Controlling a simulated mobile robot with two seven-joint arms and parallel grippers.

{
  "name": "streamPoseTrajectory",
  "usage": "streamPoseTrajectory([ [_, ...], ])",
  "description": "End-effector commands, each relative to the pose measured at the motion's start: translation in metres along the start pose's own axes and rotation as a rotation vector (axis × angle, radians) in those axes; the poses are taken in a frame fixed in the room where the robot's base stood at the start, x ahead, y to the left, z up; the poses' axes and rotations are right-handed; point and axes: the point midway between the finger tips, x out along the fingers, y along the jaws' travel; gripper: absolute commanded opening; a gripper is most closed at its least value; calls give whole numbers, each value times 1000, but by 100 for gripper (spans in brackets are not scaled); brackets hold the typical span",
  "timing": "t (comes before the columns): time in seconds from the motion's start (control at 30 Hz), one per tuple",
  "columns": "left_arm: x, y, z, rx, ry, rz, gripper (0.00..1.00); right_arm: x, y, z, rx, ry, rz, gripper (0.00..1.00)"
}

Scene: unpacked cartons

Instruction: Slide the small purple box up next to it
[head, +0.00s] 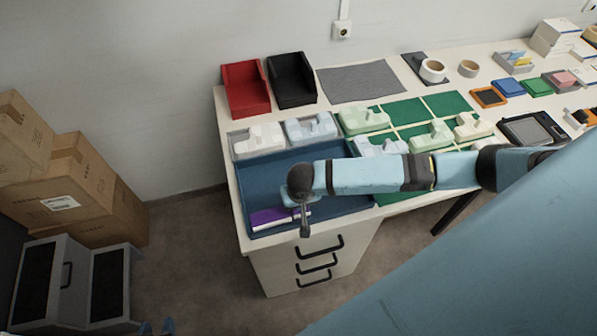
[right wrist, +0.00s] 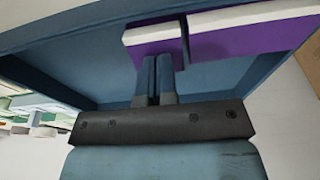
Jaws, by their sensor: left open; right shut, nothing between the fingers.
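The small purple box (right wrist: 152,44), with a white top band, lies in the blue tray (head: 252,185). In the right wrist view it is left of a longer purple box (right wrist: 240,38), end to end, with a narrow dark gap between them. In the head view the longer purple box (head: 264,217) lies in the tray's front left corner; the arm partly hides the small one. My right gripper (right wrist: 158,60) is shut and empty, its fingertips overlapping the small box's near face; contact is unclear. My left gripper (head: 157,328) is open at the bottom edge, away from the table.
Pale moulded trays (head: 259,139) line the tray's back. Red (head: 246,88) and black (head: 292,80) bins stand behind. Green mats (head: 404,111) lie to the right. Cartons (head: 62,190) are stacked on the left. The tray's middle is mostly bare.

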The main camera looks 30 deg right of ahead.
Motion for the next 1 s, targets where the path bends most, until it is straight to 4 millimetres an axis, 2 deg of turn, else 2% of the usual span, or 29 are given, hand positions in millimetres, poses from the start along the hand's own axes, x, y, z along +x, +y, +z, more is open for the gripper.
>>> streamPoseTrajectory([
  [0.03,1,0,2,0,-1,0,43,11,4,14,-5,-26,14,0],
  [0.07,1,0,2,-1,-1,1,43,11,4,14,-5,-26,14,0],
  [0.33,-12,3,-19,-2,-1,5,43,-6,4,11,-6,-26,14,0],
  [0.53,-12,3,-20,0,9,2,43,-6,3,8,-6,-19,10,0],
  [0.73,-20,-1,-28,-3,3,-10,43,-13,11,-1,-5,-22,13,0],
  [0.8,-17,-3,-19,-3,2,-12,43,-10,10,23,-9,-24,9,0],
  [1.0,-14,-2,-9,-3,-10,-8,43,-20,10,70,-8,-22,9,0],
])
